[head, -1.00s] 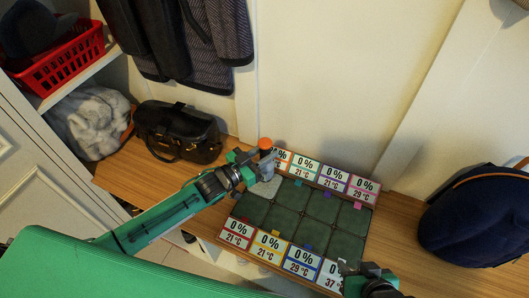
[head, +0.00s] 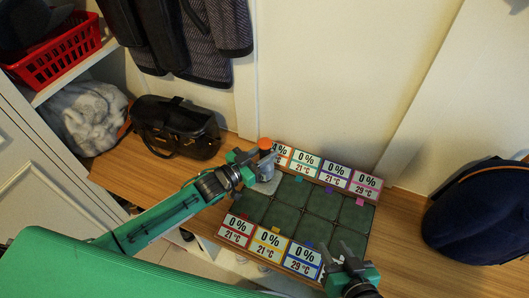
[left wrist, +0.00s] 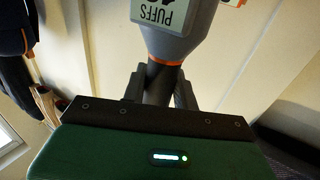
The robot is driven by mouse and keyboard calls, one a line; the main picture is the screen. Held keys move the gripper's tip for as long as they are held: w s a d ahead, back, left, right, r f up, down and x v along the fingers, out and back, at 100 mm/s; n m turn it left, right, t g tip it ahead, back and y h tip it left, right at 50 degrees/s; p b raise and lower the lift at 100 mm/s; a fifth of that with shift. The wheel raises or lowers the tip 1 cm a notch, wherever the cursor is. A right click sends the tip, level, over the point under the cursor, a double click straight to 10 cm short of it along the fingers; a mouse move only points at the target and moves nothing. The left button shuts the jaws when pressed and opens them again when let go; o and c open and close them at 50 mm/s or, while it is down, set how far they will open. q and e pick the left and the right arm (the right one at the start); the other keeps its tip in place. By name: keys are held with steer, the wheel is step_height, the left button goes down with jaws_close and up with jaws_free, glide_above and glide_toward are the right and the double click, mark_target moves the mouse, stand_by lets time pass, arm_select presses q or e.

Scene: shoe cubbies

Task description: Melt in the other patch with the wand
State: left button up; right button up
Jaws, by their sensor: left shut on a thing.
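My left gripper (head: 258,172) is shut on the grey wand (head: 267,160), which has an orange top. It holds the wand at the back left of the panel board. In the left wrist view the wand (left wrist: 173,35) stands between the fingers, with a PUFFS display and an orange ring. The board (head: 372,207) carries two rows of dark green patches (head: 322,203). The back-left patch (head: 263,188) looks paler and is partly covered by the gripper. Readable labels show 0 % with 21 or 29 °C. My right gripper (head: 337,264) is over the front-right corner, hiding a label; its opening is unclear.
A black bag (head: 175,127) sits on the wooden bench left of the board. A dark blue backpack (head: 478,213) stands to the right. A red basket (head: 62,52) and a grey fluffy item (head: 90,118) occupy shelves at left. The wall is close behind.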

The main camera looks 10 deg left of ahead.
arm_select(q)
steer(key=shift+f, duration=0.5)
stand_by(0.9)
